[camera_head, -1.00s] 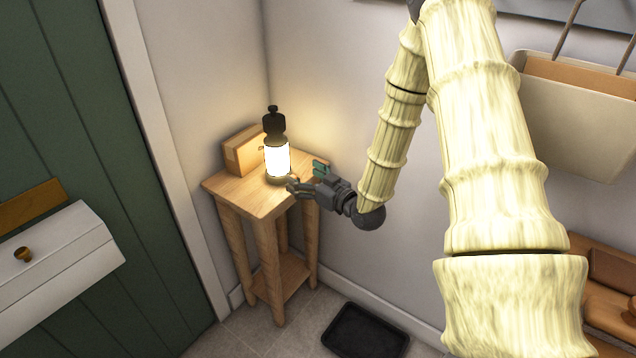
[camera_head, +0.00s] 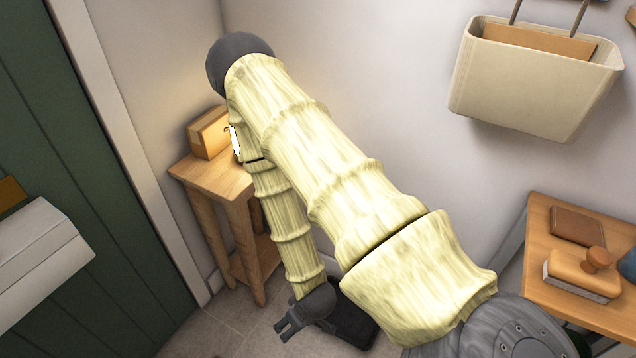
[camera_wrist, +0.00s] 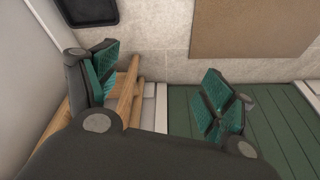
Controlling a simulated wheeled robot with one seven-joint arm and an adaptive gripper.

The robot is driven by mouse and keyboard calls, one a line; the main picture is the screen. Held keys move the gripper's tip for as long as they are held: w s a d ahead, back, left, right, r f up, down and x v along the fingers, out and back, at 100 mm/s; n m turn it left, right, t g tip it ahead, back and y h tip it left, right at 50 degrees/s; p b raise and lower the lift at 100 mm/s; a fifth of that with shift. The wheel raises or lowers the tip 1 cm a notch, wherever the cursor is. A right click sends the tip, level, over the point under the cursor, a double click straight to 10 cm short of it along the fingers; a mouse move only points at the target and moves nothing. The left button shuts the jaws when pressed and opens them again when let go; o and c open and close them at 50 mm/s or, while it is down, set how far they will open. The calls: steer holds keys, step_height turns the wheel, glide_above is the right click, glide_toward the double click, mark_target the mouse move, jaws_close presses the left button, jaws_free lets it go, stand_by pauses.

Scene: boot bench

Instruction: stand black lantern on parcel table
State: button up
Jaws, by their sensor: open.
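The black lantern (camera_head: 235,140) stands on the parcel table, and only a lit white sliver of it shows past my arm in the head view. The wooden parcel table (camera_head: 192,172) stands in the corner, its right side hidden by my arm. My gripper (camera_head: 281,331) is low in front of the table, near the floor and apart from the lantern. In the wrist view my gripper (camera_wrist: 160,85) is open, with green pads spread and nothing between them. Wooden legs of the table (camera_wrist: 130,92) show there behind the left finger.
A cardboard parcel (camera_head: 208,132) sits at the back of the tabletop. A black tray (camera_head: 352,312) lies on the floor beside my gripper. A wall bin (camera_head: 530,85) hangs at upper right, above a wooden bench (camera_head: 545,225) with a brush (camera_head: 582,275). A green door (camera_head: 90,200) is at left.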

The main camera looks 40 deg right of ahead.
steer(key=s+a+f+g, duration=0.2)
steer(key=s+g, duration=0.1)
steer(key=s, duration=0.9)
steer(key=shift+a+f+g+h, duration=0.2)
steer(key=shift+a+g+h, duration=0.1)
steer(key=shift+a, duration=0.1)
steer(key=shift+w, duration=0.1)
step_height(320, 180, up, 11)
steer(key=p, duration=1)
steer(key=shift+p, duration=0.4)
